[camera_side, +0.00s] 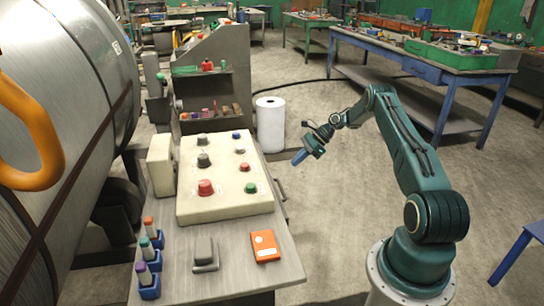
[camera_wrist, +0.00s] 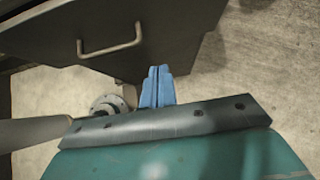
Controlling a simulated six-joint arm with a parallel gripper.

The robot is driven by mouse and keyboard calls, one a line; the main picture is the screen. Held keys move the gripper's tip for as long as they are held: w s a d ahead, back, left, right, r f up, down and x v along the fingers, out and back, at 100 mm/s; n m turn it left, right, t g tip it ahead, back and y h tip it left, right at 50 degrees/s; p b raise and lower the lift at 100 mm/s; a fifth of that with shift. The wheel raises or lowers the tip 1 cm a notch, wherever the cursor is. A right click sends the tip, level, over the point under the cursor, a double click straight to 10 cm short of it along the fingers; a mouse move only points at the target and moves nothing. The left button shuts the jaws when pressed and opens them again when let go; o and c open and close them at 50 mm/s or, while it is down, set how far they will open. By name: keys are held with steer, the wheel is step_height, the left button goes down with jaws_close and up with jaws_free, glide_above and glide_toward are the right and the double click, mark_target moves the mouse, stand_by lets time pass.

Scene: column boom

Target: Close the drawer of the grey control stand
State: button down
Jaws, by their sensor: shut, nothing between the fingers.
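The grey control stand (camera_side: 222,281) is at the lower left of the side view, with a sloped cream button panel on its top. In the wrist view the drawer front (camera_wrist: 65,38) is a dark grey-brown panel with a pale bar handle (camera_wrist: 110,48). In the side view the handle (camera_side: 281,190) shows just beyond the stand's right edge; the top hides most of the drawer, so I cannot tell how far it is out. My gripper (camera_side: 297,160) has blue fingers, shut and empty, apart from the handle. In the wrist view the shut fingers (camera_wrist: 157,72) point towards the drawer's lower right side.
An orange box (camera_side: 265,246), a grey switch block and several blue holders stand on the top. A white roll (camera_side: 270,124) stands on the floor behind. A large metal drum (camera_side: 75,90) is at the left. The floor right of the stand is mostly clear.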

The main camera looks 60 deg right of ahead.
steer(key=w+a+f, duration=0.5)
steer(key=w+a, duration=0.1)
steer(key=shift+w+a+f, duration=0.15)
steer(key=shift+w+a, duration=0.15)
steer(key=shift+a, duration=0.05)
stand_by(0.4)
steer(key=shift+w+a, duration=1.05)
steer(key=shift+a, duration=0.1)
